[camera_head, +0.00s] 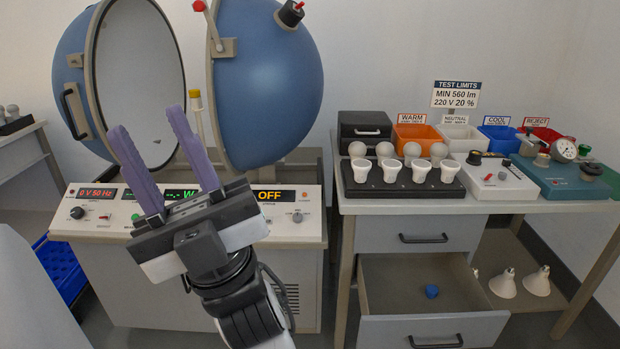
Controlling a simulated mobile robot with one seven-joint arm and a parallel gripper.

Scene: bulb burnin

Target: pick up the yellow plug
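The only clearly yellow thing I make out is a small yellow piece (195,94) on top of a pale upright post, in the opening of the blue sphere. I cannot tell whether it is the yellow plug. My gripper (148,124) is raised in front of the sphere and console, its two purple fingers spread apart with nothing between them. The yellow piece appears just right of the right fingertip; the depth between them is unclear. A small blue plug-like piece (431,291) lies in the open drawer (390,283) at the lower right.
The blue sphere (265,85) stands open above a console (305,228) reading OFF. On the bench (385,206) at right are a black rack (373,182) of white cups, bulbs, coloured bins (416,138) and meter boxes. The drawer juts forward. White shades (537,281) sit on the lower shelf.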

